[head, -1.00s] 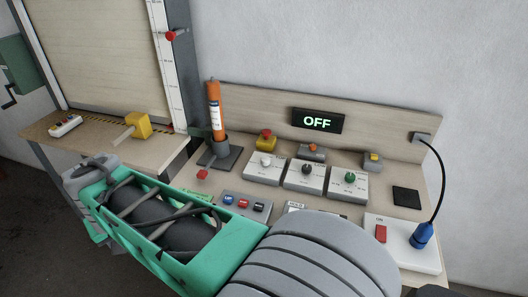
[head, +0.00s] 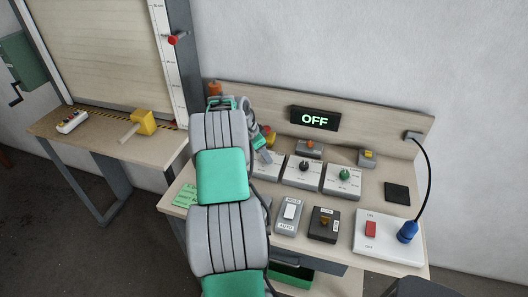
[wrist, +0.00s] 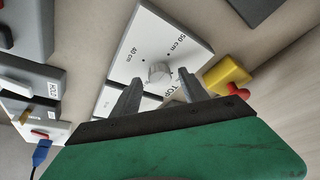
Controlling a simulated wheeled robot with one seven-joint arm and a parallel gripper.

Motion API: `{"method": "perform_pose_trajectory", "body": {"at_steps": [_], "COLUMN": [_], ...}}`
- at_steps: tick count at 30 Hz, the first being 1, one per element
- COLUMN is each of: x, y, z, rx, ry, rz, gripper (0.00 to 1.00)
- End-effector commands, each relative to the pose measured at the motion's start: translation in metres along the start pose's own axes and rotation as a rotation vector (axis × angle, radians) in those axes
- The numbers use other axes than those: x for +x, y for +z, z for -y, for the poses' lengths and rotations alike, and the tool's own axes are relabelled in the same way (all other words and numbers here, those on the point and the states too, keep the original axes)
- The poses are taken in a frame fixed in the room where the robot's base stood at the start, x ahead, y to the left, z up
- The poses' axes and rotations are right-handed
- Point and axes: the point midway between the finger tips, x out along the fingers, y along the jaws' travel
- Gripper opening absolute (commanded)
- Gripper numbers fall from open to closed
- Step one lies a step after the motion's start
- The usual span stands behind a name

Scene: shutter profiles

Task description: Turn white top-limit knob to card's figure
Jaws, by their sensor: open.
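In the wrist view, the white knob (wrist: 159,72) stands on a white plate (wrist: 175,25) marked 40 cm and 50 cm, with part of the word TOP showing. I cannot make out the knob's pointer setting. My gripper (wrist: 159,79) is open, its two fingers at either side of the knob in this view; I see no clear contact. In the head view, my gripper (head: 266,153) is over the left dial plate, and the white knob is hidden there. A green card (head: 184,196) lies at the bench's left front, partly behind my arm; its writing is too small to read.
Black (head: 304,166) and green (head: 344,174) knobs stand right of my gripper. A yellow box with a red button (wrist: 230,78) is close beside it. Switch boxes (head: 289,212) stand in front. A display (head: 316,119) reads OFF. A blue plug (head: 408,232) and cable are at right.

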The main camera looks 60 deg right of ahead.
Motion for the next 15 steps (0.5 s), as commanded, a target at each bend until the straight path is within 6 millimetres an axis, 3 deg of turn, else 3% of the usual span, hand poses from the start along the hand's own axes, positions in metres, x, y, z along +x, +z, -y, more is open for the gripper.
{"method": "perform_pose_trajectory", "body": {"at_steps": [9,15], "x": [0.0074,0.0071], "y": [0.0001,0.0002], "z": [0.0004,0.0005], "rx": [-0.001,-0.002], "ry": [-0.002,-0.002], "rz": [0.0,0.0], "gripper": [0.52,0.36]}}
